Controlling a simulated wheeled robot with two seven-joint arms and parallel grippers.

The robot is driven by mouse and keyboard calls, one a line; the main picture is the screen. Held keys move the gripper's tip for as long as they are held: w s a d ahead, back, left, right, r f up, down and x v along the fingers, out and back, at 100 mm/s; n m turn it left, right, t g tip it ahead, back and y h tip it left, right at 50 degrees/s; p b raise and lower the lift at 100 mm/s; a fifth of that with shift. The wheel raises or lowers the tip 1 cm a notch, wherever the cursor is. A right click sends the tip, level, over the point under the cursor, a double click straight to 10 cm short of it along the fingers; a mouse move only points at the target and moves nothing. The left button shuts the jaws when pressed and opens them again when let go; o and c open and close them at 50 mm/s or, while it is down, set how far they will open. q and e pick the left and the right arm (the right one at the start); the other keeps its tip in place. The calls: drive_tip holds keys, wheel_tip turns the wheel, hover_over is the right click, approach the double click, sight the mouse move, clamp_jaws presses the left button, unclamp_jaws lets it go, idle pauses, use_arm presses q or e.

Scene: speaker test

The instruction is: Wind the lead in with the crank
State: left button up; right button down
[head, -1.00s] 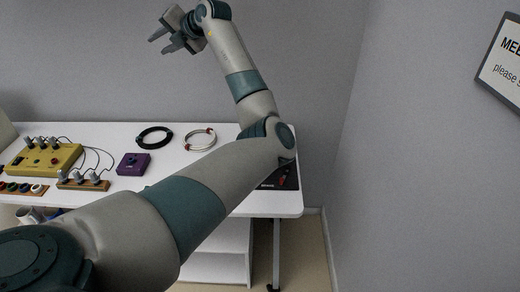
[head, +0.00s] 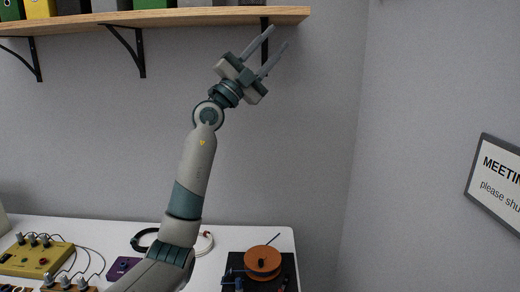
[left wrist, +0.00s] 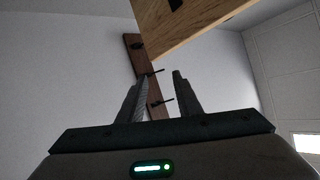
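The orange-brown reel (head: 263,262) sits on a dark base at the right end of the white table. A thin dark rod (head: 273,240) slants up beside it; I cannot tell whether it is the crank. The lead cannot be made out for certain. My left gripper (head: 279,36) is raised high above the table, in front of the wall near the shelf's right end. It points up and right, its two fingers apart and empty. In the left wrist view the gripper (left wrist: 157,78) is also open with nothing between the fingers. My right gripper is not in view.
A wooden shelf (head: 190,19) on black brackets runs along the wall. A yellow box with knobs (head: 36,259), a purple box (head: 122,267), a black coil (head: 143,239) and a pale coil (head: 205,243) lie on the table (head: 80,228). A hook rail (left wrist: 146,75) hangs on a wall.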

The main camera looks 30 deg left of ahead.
use_arm(q)
drive_tip(key=w+d+f+m+g, duration=0.4)
drive_tip(key=d+f+m+g, duration=0.2)
drive_tip(key=f, duration=0.5)
wheel_tip(320, 180, down, 18)
drive_tip(key=s+d+f+m+g+y+p, duration=0.1)
drive_tip(key=d+m+g+y, duration=0.1)
drive_tip(key=m+g+y, duration=0.3)
drive_tip(key=s+a+f+m+g+y, duration=0.2)
drive_tip(key=s+a+f+g+y, duration=0.1)
drive_tip(key=f, duration=0.6)
drive_tip(key=s+a+f+m+g+y, duration=0.2)
drive_tip(key=s+a+f+g, duration=0.3)
drive_tip(key=f, duration=0.5)
drive_tip(key=s+a+y+p, duration=0.1)
drive_tip(key=s+a, duration=0.1)
drive_tip(key=s, duration=0.1)
drive_tip(key=shift+s+a+f+g, duration=0.15)
drive_tip(key=shift+s+f+g, duration=0.15)
drive_tip(key=shift+g, duration=0.1)
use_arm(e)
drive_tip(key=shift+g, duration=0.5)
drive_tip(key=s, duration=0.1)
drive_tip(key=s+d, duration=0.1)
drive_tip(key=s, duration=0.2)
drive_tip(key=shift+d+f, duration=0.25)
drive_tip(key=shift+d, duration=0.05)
use_arm(q)
drive_tip(key=shift+w+f, duration=0.1)
